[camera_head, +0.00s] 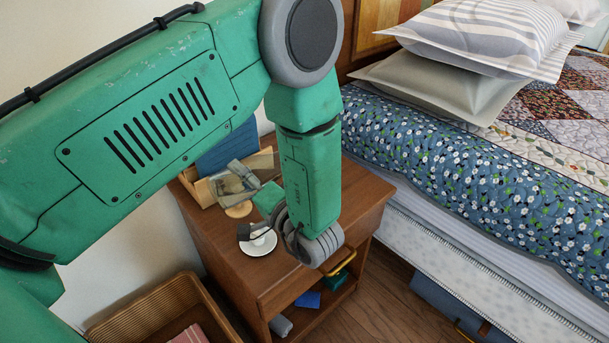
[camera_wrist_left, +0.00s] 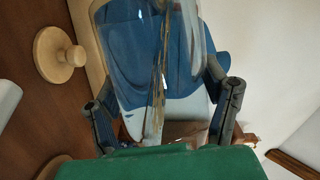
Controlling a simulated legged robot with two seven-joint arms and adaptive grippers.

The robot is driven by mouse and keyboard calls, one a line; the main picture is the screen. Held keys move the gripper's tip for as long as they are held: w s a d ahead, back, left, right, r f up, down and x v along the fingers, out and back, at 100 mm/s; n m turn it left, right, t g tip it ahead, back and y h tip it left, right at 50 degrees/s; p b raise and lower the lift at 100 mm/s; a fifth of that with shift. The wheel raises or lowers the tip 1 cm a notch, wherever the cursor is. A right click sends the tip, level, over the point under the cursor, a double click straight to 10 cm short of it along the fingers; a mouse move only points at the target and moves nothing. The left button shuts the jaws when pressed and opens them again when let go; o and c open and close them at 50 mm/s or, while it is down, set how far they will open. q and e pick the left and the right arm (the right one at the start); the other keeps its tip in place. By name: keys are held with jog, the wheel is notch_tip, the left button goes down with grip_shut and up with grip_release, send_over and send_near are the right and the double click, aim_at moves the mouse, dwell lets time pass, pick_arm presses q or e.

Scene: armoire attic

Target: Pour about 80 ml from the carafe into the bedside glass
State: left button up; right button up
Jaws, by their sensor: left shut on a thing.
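The clear glass carafe (camera_wrist_left: 160,60) fills the middle of the left wrist view. My left gripper (camera_wrist_left: 165,115) is shut on it, one dark finger on each side. In the head view, the carafe (camera_head: 230,185) shows only in part, above the nightstand (camera_head: 205,228), beside my green left wrist. Its tilt and liquid level are hard to tell. I cannot make out the bedside glass in either view. My right gripper is not in view.
A white disc (camera_head: 258,244) and a pale wooden round piece (camera_head: 238,209) are on the nightstand. A wooden box (camera_head: 204,192) and blue upright item (camera_head: 228,148) stand behind. The bed (camera_head: 470,180) is at right, a wicker basket (camera_head: 150,305) at lower left.

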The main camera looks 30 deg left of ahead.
pick_arm(q)
jog(key=shift+w+d+r+m+p, duration=0.2)
jog(key=shift+m+p, duration=0.1)
jog(key=shift+m, duration=0.1)
jog(key=shift+r+p, duration=0.25)
jog(key=shift+p, duration=0.05)
jog(key=shift+s+a+m+y, duration=0.15)
jog(key=shift+a+m+y, duration=0.1)
jog(key=shift+m+y, duration=0.05)
dwell(0.4)
jog(key=shift+r+p, duration=0.3)
jog(key=shift+p, duration=0.05)
dwell(1.2)
